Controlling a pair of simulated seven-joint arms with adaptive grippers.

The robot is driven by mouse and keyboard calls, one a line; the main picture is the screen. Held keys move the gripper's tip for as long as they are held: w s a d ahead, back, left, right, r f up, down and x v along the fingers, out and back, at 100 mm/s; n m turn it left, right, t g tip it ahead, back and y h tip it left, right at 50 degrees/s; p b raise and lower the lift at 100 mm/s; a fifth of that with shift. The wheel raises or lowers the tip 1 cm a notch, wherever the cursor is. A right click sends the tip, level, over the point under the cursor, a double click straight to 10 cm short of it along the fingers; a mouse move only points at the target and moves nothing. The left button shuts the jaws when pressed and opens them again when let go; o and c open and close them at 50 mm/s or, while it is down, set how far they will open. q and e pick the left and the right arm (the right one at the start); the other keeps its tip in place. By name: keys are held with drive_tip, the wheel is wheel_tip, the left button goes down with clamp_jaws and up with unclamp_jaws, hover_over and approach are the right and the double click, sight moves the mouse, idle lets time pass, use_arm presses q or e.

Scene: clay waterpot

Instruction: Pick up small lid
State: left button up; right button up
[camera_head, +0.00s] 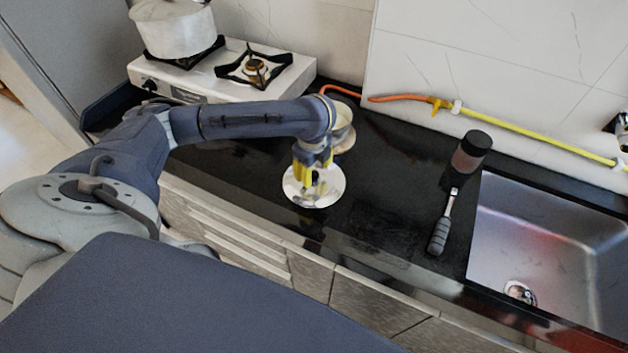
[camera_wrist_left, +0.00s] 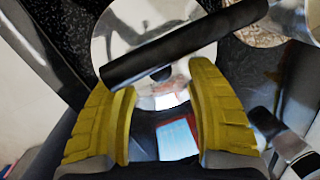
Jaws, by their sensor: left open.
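The small lid (camera_head: 331,193) is a round, shiny silver disc lying on the black counter near its front edge. In the left wrist view the lid (camera_wrist_left: 117,35) has a dark bar-shaped handle (camera_wrist_left: 185,42) across it. My left gripper (camera_head: 313,187) points down over the lid and hides part of it. In the wrist view its two yellow fingers (camera_wrist_left: 160,88) are apart with nothing clearly held between them. The handle lies just beyond the fingertips; I cannot tell whether they touch it. My right gripper is not in view.
A light pot (camera_head: 343,127) stands behind my left gripper, partly hidden. A white pot (camera_head: 175,30) sits on the stove (camera_head: 205,82). The counter between lid and tool is clear.

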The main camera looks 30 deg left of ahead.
use_arm(q)
drive_tip(key=shift+w+a+f, duration=0.1)
drive_tip(key=shift+w+f, duration=0.1)
drive_tip(key=shift+f, duration=1.2)
clamp_jaws()
